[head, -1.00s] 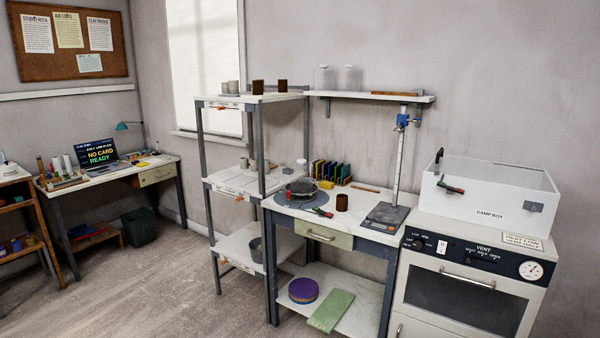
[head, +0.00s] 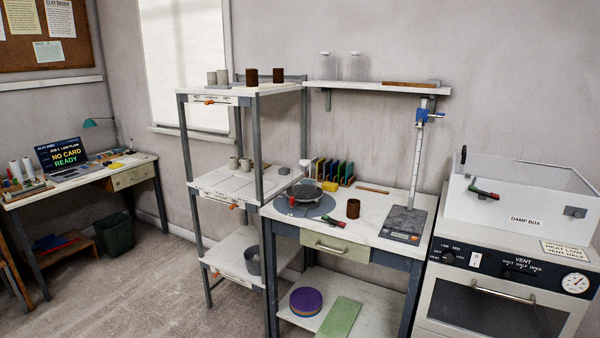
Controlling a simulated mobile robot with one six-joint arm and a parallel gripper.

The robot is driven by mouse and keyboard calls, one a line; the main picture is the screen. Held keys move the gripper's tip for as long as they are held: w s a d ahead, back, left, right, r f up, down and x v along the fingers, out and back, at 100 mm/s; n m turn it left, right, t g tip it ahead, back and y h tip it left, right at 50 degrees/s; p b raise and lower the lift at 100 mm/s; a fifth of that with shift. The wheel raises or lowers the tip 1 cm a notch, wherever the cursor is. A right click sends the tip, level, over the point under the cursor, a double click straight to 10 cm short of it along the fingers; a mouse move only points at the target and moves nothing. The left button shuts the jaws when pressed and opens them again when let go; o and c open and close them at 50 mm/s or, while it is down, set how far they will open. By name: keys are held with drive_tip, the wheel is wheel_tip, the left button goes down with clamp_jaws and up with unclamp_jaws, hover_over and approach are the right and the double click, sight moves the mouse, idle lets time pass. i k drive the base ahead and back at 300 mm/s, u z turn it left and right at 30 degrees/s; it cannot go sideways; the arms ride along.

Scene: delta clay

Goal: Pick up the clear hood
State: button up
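No thing in view is plainly marked as the clear hood. Two clear, pale covers or jars stand on the wall shelf, a left one (head: 325,67) and a right one (head: 355,67); the left has a small white knob on top. A pale, partly see-through box (head: 520,220) labelled DAMP BOX sits on the white oven-like cabinet at the right, with a black handle piece at its left corner and a red and green handle on its front. I cannot tell which of these is the hood. My gripper is not in view.
A workbench (head: 375,235) holds a round grey wheel, a brown cup (head: 353,208), a scale with a tall post (head: 403,224) and coloured upright boards. A grey rack (head: 185,150) with cups stands left of it. Open floor (head: 150,290) lies at front left.

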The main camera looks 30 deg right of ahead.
sight(305, 174)
drive_tip(key=u, duration=0.1)
drive_tip(key=i, duration=1)
drive_tip(key=u, duration=0.4)
